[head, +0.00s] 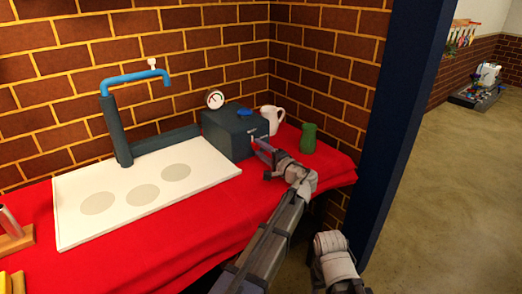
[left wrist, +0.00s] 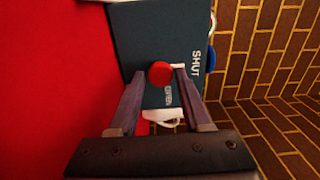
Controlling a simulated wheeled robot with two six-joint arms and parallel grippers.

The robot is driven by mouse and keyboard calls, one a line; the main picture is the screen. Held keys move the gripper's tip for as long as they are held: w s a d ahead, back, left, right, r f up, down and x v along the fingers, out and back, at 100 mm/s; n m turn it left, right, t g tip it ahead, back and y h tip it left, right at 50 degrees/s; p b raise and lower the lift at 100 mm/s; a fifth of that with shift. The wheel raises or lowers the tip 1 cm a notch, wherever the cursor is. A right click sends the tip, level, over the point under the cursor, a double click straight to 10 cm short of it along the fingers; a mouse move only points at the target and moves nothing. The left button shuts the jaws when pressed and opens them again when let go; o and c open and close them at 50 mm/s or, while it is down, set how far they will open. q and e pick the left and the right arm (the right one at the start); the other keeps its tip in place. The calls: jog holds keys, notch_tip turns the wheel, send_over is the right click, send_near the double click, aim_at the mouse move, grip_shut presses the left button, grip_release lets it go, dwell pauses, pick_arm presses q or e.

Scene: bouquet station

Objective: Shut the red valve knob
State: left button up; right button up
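The red valve knob (left wrist: 160,73) shows in the left wrist view as a round red knob on the front of a dark blue-grey box (left wrist: 143,32). White letters reading SHUT are beside it, with a short white mark between knob and letters. The box also stands on the table in the head view (head: 226,135), where the knob is hidden. My left gripper (left wrist: 159,76) is open, its fingers on either side of the knob with gaps visible. It is close to the box front in the head view (head: 262,148). I cannot tell contact. My right gripper is out of view.
A white pitcher (head: 272,119) and a green vase (head: 308,138) stand right of the box. A blue knob (head: 244,112) and a gauge (head: 215,99) are on the box. A white board (head: 140,215) and blue faucet (head: 135,77) are left. A dark blue post (head: 390,120) stands right.

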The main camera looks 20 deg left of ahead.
pick_arm(q)
jog(key=shift+o, duration=1.3)
jog(key=v, duration=0.7)
jog(key=shift+s+d, duration=0.25)
jog(key=shift+d, duration=0.1)
